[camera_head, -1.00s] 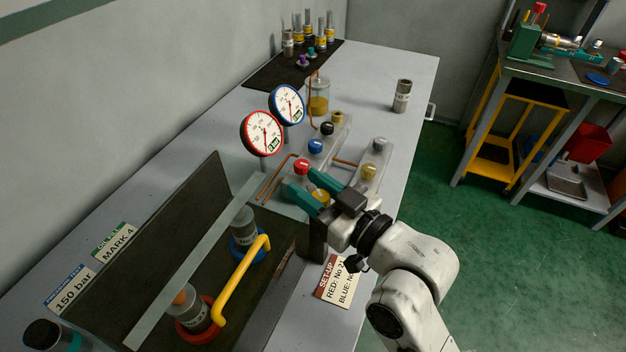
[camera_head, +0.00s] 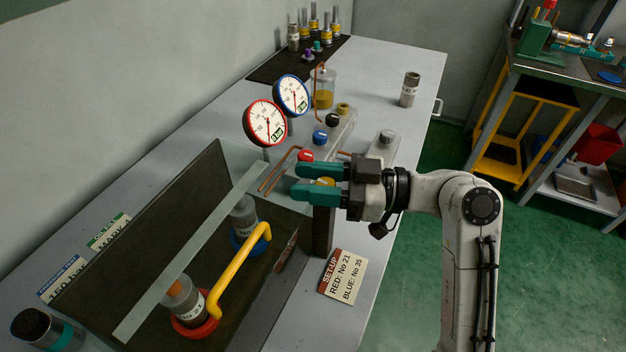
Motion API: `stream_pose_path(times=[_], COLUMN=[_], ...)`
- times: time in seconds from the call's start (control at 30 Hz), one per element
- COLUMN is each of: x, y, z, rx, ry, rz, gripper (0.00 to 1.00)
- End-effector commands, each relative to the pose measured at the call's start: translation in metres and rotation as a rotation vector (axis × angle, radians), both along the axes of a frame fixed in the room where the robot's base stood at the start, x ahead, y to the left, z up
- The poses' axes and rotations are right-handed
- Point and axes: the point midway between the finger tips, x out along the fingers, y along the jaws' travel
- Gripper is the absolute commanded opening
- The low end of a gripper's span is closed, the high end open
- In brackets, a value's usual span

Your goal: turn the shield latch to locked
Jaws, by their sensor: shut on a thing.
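The clear shield (camera_head: 192,250) with its pale edge strip and yellow bar handle (camera_head: 240,268) stands over the dark test bay on the bench. A dark post (camera_head: 322,232) rises at the bay's right corner. A yellow piece (camera_head: 325,181), which looks like the shield latch, shows above the post, between the teal fingers of my gripper (camera_head: 312,181). My gripper is shut on it, with the fingers pointing left. The fingers hide most of the latch, so its exact setting cannot be read.
Red-rimmed (camera_head: 264,123) and blue-rimmed (camera_head: 292,95) gauges stand behind my gripper, near a valve block with red (camera_head: 305,155), blue and black knobs. Two cylinders sit in red and blue rings in the bay. A set-up card (camera_head: 342,276) lies in front. The bench's far right is mostly clear.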

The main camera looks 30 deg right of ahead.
Motion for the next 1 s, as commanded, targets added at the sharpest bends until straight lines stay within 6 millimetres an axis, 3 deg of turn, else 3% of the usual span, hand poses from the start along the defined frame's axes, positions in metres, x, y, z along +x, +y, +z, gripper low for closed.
stream_pose_path(times=[0.3,0.87,0.9,1.0], x=[-0.0017,-0.0027,-0.0027,-0.0026], y=[0.0005,0.0019,0.0019,0.002], z=[-0.0019,-0.0028,-0.0028,-0.0025], rx=[-0.001,-0.002,-0.002,-0.002], ry=[0.006,0.007,0.008,0.007], rz=[0.128,0.159,0.159,0.159], gripper=[0.07,0.07,0.41,0.5])
